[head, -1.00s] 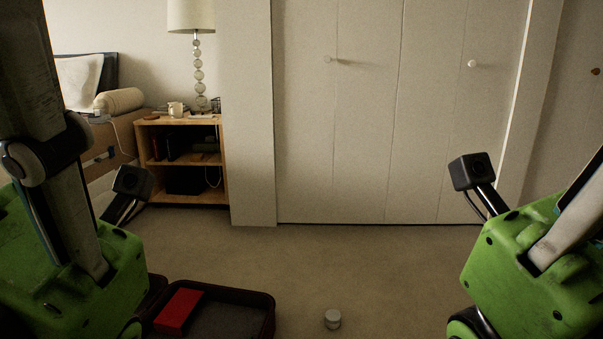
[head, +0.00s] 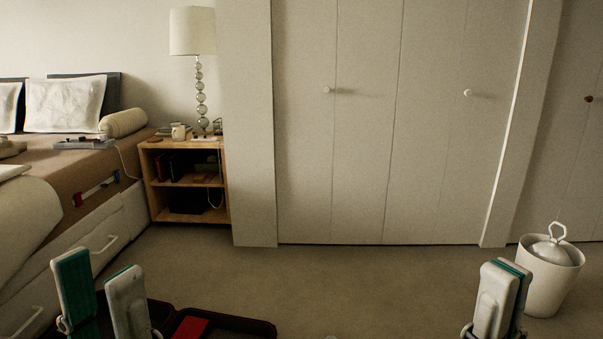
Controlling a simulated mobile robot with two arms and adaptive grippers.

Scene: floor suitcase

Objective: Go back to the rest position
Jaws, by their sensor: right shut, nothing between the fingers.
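My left gripper (head: 98,268) stands at the lower left with its two fingers upright and clearly apart. It is open and nothing shows between the fingers. My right gripper (head: 506,265) stands at the lower right, fingers upright and pressed together, with nothing between them. Both show only their finger ends; the arms and gripper bodies are below the picture.
An open dark suitcase (head: 262,325) lies on the floor, partly cut off, with a red item (head: 190,328) inside. A white bin (head: 550,285) stands at right. A bed (head: 60,180) and nightstand (head: 152,190) are at left. The middle floor is clear.

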